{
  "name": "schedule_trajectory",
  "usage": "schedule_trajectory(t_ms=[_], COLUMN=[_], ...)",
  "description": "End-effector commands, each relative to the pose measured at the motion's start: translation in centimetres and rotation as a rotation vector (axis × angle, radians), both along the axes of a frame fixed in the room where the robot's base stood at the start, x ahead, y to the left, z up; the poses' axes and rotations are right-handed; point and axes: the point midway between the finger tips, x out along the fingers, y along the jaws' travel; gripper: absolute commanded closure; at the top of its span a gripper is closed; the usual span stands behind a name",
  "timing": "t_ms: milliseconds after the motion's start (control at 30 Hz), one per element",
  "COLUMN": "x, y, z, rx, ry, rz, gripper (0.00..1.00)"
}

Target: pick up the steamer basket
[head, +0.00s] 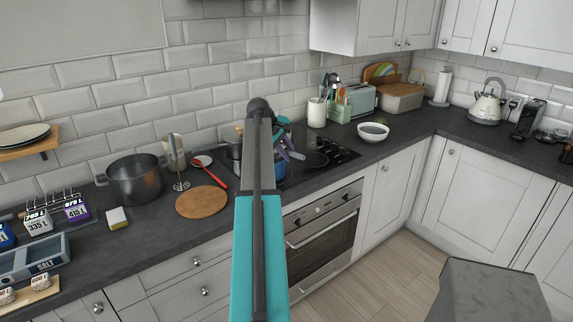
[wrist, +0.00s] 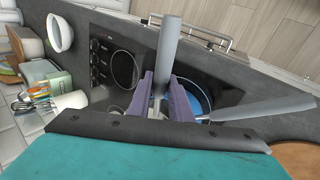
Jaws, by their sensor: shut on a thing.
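My gripper (wrist: 163,98) is shut on a grey bar-like handle (wrist: 168,50) that stands up between its purple fingers. I take this to be the handle of the steamer basket; its body is hidden below the fingers. A blue pan (wrist: 197,93) lies under and beside the fingers on the hob, with its own grey handle (wrist: 265,109) reaching right in the wrist view. I cannot tell whether the basket touches the pan. In the head view my gripper (head: 291,150) is over the hob, mostly behind my arm.
The black hob (head: 325,155) is bare to the right of my gripper. A white bowl (head: 374,131), a utensil pot (head: 317,112) and a toaster (head: 361,100) stand to the right.

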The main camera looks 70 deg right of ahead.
Motion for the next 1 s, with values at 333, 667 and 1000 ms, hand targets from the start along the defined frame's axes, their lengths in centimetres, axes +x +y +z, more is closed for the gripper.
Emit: schedule_trajectory(t_ms=[333,667,1000], x=[0.0,0.0,0.0], y=[-0.1,-0.1,0.0], z=[4.2,5.2,5.1], rx=[-0.001,-0.001,-0.001], ry=[-0.001,-0.001,-0.001], rz=[0.000,0.000,0.000], gripper=[1.00,1.00,1.00])
